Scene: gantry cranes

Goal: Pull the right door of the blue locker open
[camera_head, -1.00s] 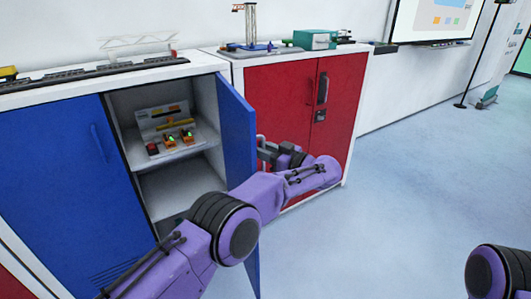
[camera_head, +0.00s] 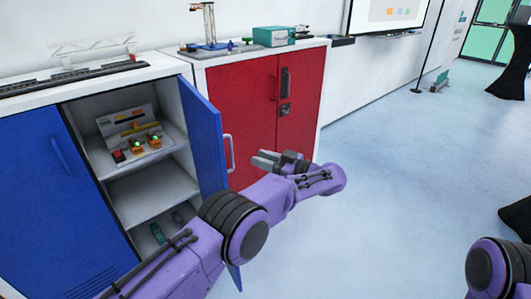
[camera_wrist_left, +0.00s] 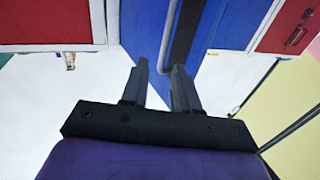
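The blue locker's right door (camera_head: 206,138) stands wide open, swung out towards me, with its outer face to the right. Its grey bar handle (camera_head: 229,152) shows on that face; a grey bar on the blue door also shows in the left wrist view (camera_wrist_left: 169,38). My left gripper (camera_head: 260,158) is to the right of the handle, apart from it and empty. Its two fingers (camera_wrist_left: 160,68) are spread in the left wrist view. My left forearm hides the door's lower part. The left blue door (camera_head: 55,190) is closed. My right gripper is out of view.
Inside the locker, a shelf (camera_head: 155,157) holds a panel with small lit devices (camera_head: 136,132). A red cabinet (camera_head: 240,105) stands close to the right, behind my left gripper. Models stand on both tops.

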